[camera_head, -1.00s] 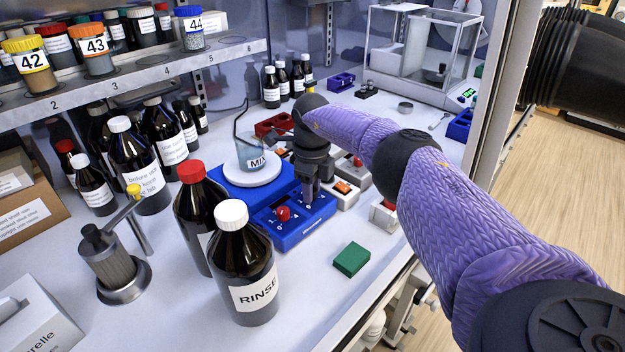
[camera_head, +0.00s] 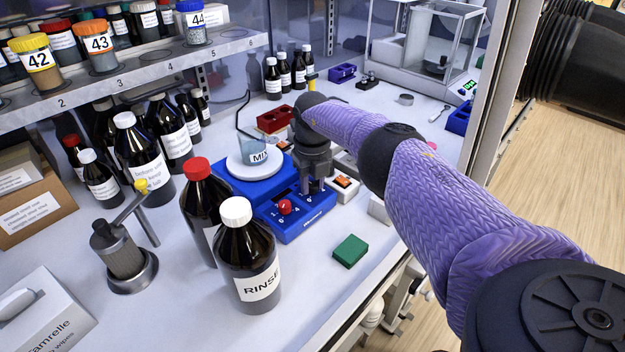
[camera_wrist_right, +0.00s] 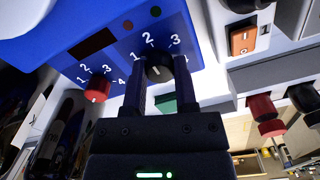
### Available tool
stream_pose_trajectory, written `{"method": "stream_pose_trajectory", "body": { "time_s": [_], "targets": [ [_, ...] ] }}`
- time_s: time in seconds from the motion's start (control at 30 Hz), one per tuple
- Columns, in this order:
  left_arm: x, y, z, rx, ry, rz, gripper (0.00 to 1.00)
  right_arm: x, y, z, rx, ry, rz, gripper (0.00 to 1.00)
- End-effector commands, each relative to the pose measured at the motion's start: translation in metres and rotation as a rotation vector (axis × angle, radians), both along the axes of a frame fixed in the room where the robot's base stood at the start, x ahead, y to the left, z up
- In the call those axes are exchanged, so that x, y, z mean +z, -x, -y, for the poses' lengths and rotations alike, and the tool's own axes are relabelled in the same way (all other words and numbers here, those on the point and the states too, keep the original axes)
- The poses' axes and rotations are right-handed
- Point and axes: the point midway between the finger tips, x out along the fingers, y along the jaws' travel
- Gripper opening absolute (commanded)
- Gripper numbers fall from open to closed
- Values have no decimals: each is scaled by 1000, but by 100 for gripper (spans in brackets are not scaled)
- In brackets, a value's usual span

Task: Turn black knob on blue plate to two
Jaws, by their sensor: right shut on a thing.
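The black knob (camera_wrist_right: 158,70) is on the blue plate (camera_wrist_right: 75,22), which is the front panel of the stirrer. Printed numbers one to four surround it, with the two above it in the right wrist view. A white mark shows on its face, but I cannot tell which number it points to. My right gripper (camera_wrist_right: 160,72) is shut on the knob, with one finger on each side. In the head view the right gripper (camera_head: 311,186) hides the knob on the blue plate (camera_head: 305,226). A red knob (camera_wrist_right: 97,88) is beside it. My left gripper is not in view.
A beaker marked MIX (camera_head: 257,150) stands on the white stirrer top. The RINSE bottle (camera_head: 248,260) and a red-capped bottle (camera_head: 203,205) stand close at the left. A green block (camera_head: 350,251) lies in front. A grey box with an orange switch (camera_head: 345,184) stands right of the plate.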

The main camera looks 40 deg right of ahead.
Motion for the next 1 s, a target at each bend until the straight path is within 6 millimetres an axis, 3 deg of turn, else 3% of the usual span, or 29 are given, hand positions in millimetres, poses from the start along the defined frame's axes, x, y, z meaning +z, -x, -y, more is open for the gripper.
{"method": "stream_pose_trajectory", "body": {
  "time_s": [0.47, 0.5, 0.63, 0.9, 1.0],
  "targets": [
    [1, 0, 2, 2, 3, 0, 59, 2, -1, 0, -13, 0, 6, 0],
    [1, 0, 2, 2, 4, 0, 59, 2, -1, 0, -13, 0, 6, 42],
    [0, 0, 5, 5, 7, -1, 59, 1, -1, 0, -12, 0, 4, 70],
    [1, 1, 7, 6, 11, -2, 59, 1, 0, 0, -11, 0, 2, 71],
    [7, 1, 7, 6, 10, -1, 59, 14, -1, 0, -10, 0, 5, 71]
  ]
}}
